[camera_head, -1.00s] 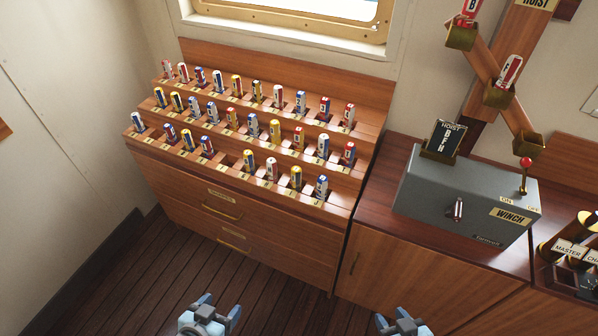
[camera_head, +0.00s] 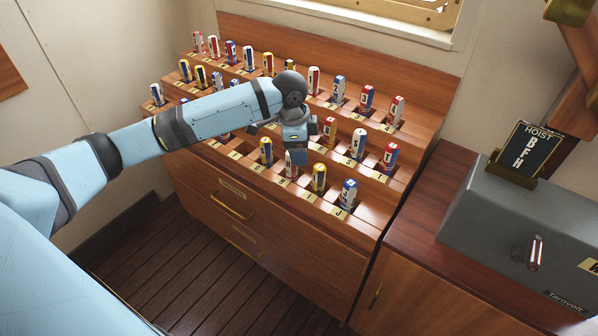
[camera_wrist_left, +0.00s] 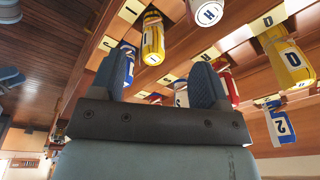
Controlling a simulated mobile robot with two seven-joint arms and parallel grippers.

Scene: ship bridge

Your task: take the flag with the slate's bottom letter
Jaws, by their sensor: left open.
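A white flag roll marked H (camera_wrist_left: 207,12) shows at the top of the left wrist view, cut off by the edge. In the head view it seems to be the pale roll (camera_head: 290,165) in the front row, partly hidden by my gripper. My left gripper (camera_head: 297,150) is open and empty, just above and beside that roll. In the wrist view its fingers (camera_wrist_left: 160,82) stand apart, nearer the yellow roll marked I (camera_wrist_left: 152,42). My right gripper is out of view.
The stepped wooden rack (camera_head: 340,216) holds several rolls close together. A blue and white roll (camera_head: 349,193) stands at the front row's right end. My left arm hides part of the rack. The grey winch box (camera_head: 480,220) is at right.

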